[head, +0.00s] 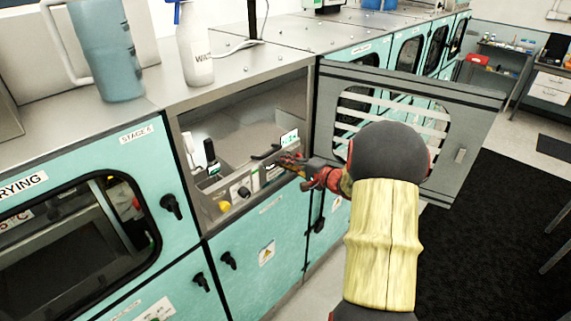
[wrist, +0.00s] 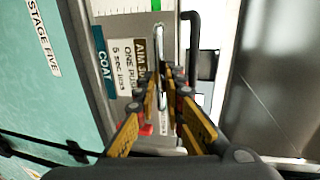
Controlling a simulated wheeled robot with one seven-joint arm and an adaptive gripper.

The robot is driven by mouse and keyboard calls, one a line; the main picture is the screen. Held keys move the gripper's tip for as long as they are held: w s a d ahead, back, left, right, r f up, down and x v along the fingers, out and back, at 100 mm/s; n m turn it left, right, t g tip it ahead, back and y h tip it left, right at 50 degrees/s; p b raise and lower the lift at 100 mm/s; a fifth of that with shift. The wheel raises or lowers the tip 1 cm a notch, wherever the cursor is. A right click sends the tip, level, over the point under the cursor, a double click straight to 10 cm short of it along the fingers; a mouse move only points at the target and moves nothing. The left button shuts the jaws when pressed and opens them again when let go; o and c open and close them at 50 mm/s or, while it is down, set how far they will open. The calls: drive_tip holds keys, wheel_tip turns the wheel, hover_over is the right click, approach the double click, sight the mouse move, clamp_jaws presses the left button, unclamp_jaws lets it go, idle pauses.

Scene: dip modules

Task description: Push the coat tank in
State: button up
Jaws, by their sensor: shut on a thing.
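My gripper (head: 287,161) reaches into the open bay from the right. It is shut at the coat tank's front; the wrist view shows my gripper (wrist: 165,82) with its yellow-padded fingers close together. The fingers hide the exact contact. A COAT label (wrist: 103,65) and a white text card (wrist: 134,62) are on the panel left of the fingers. A black handle (wrist: 194,45) is just to their right and also shows in the head view (head: 265,152). How far the tank sits inside the bay is unclear.
The bay's grey windowed door (head: 478,110) is swung open at the right, close beside my arm. A yellow button (head: 224,206) is on the bay's lower front. A white bottle (head: 195,50) and a blue jug (head: 108,55) stand on the steel top.

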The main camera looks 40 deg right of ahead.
sight(275, 157)
clamp_jaws()
idle(0.4)
drive_tip(key=shift+w, duration=0.1)
drive_tip(key=w+b, duration=0.3)
drive_tip(key=w, duration=0.1)
drive_tip(key=shift+w+a+r, duration=0.1)
drive_tip(key=shift+a, duration=0.05)
drive_tip(key=shift+o, duration=0.9)
unclamp_jaws()
drive_tip(key=shift+o, duration=1.2)
drive_tip(key=shift+w, duration=0.25)
drive_tip(key=shift+o, duration=1)
drive_tip(key=shift+s, duration=0.1)
